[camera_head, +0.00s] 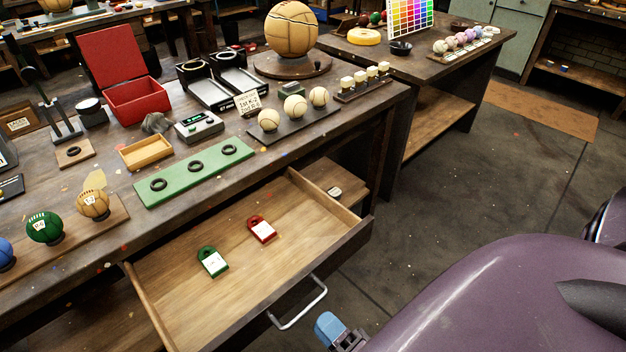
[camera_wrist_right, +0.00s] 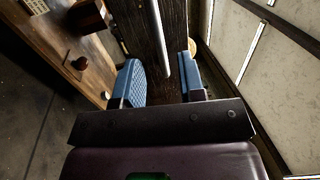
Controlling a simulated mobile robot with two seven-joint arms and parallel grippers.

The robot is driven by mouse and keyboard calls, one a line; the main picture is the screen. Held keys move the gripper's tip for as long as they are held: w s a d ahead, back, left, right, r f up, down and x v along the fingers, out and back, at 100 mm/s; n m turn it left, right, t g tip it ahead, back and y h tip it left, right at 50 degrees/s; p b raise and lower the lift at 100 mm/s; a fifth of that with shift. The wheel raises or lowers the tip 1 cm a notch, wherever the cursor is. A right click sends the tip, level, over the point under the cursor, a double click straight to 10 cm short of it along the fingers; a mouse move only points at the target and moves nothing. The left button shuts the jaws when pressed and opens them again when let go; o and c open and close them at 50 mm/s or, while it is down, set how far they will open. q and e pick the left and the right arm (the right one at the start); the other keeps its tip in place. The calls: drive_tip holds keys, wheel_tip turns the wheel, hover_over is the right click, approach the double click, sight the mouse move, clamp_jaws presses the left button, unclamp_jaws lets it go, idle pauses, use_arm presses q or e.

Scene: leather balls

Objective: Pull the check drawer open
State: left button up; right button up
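The check drawer (camera_head: 180,300) is pulled well out of the workbench in the head view. A green tag (camera_head: 212,262) and a red tag (camera_head: 261,229), each with a white label, lie on its floor. Its metal bar handle (camera_head: 302,306) is on the dark front panel and also shows in the right wrist view (camera_wrist_right: 158,38). My right gripper (camera_head: 338,331) is just right of the handle in the head view. In the right wrist view its blue fingers (camera_wrist_right: 159,68) stand apart, with the handle's end showing between them; I see no finger touching it. My left gripper is out of view.
The workbench top holds a green board with black rings (camera_head: 195,169), a red open box (camera_head: 137,100), baseballs on a dark board (camera_head: 294,107) and a large ball on a stand (camera_head: 291,30). Bare floor (camera_head: 450,180) lies right of the drawer. A second table (camera_head: 440,70) stands behind.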

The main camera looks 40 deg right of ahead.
drive_tip(key=s, duration=0.3)
drive_tip(key=s+f, duration=0.1)
drive_tip(key=s, duration=0.1)
drive_tip(key=shift+s, duration=0.3)
